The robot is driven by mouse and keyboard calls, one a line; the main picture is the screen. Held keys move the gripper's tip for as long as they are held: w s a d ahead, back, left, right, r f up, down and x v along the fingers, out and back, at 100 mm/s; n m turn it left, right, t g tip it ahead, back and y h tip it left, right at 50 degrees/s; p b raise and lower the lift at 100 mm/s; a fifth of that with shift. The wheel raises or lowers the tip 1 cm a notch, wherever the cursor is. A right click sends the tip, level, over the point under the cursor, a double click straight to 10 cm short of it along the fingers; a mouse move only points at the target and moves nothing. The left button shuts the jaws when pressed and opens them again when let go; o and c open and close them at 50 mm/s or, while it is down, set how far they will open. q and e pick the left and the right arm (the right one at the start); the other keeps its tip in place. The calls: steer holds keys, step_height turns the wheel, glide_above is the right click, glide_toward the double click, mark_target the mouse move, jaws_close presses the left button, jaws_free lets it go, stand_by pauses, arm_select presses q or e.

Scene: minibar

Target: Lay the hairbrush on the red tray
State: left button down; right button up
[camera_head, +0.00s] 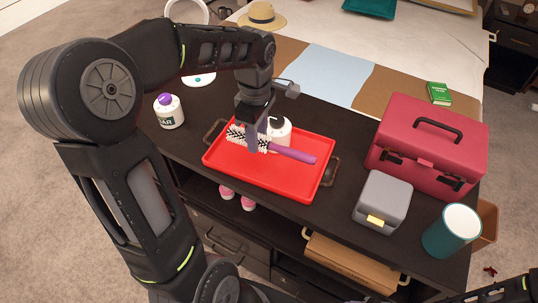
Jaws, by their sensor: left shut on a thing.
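The hairbrush has a purple handle (293,154) and a round black-and-white bristle head (237,136). It is over the red tray (240,168), with its handle pointing right. My left gripper (260,139) points down over the tray and is shut on the hairbrush near where head and handle meet. I cannot tell whether the brush touches the tray surface. A white container with a dark top (279,132) is right behind the brush, partly hidden by it and the gripper. My right gripper is not in view; dark arm links show at the bottom right.
A white jar with a purple lid (169,111) stands left of the tray. A red toolbox (426,146), a grey box (382,200) and a teal cup (452,230) stand right on the dark counter. Pink shoes (237,198) sit on the shelf below.

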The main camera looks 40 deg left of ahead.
arm_select(q)
glide_above(259, 170)
steer(key=shift+f, duration=3.1)
steer(key=shift+f, duration=1.85)
steer(key=shift+f, duration=0.25)
steer(key=c, duration=1.2)
jaws_free()
steer(key=shift+r, duration=0.1)
step_height(259, 170, up, 12)
steer(key=shift+r, duration=0.15)
